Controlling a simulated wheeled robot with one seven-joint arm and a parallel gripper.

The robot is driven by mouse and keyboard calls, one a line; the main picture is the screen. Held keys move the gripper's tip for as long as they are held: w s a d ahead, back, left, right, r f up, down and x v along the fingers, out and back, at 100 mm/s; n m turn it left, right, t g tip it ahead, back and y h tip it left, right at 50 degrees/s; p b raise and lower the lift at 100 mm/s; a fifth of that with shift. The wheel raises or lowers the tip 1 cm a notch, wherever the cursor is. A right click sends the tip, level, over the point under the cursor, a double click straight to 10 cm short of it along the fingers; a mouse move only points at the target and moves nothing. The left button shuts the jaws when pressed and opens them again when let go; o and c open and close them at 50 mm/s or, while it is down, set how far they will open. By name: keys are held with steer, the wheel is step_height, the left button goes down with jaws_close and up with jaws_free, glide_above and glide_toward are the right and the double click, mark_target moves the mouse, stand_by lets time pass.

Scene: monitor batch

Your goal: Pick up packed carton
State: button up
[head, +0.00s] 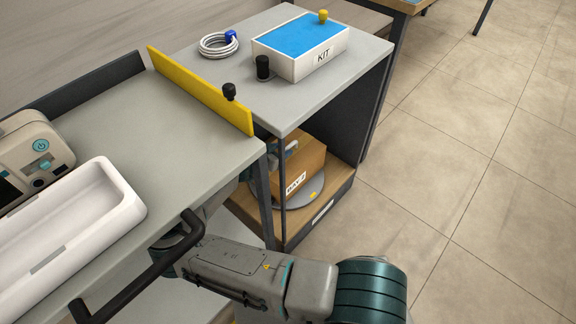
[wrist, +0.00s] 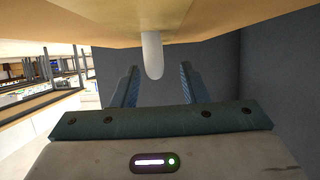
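The brown carton (head: 307,166) stands on a round grey plate (head: 312,194) on the lower shelf of the bench, with a white label on its front. My gripper (head: 291,146) shows only in part, in teal and grey, at the carton's upper left; the bench top and frame hide much of my arm. In the wrist view my gripper (wrist: 159,75) has its two blue-lined fingers apart. A white rounded peg-like piece (wrist: 152,55) hangs between them under a tan surface (wrist: 190,18), probably the carton. I see no clear contact.
The bench top holds a KIT box (head: 300,48), a coiled white cable (head: 219,45) and a black knob-like piece (head: 263,67). A yellow divider (head: 200,90) and a white tray (head: 75,225) are left. Dark panels (wrist: 275,70) enclose the shelf. Floor at right is clear.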

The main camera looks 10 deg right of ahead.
mark_target(288, 146)
steer(key=x, duration=0.3)
steer(key=shift+d+f+b, duration=0.2)
steer(key=shift+d+b, duration=0.2)
jaws_close()
steer(key=shift+r, duration=0.1)
stand_by(1.0)
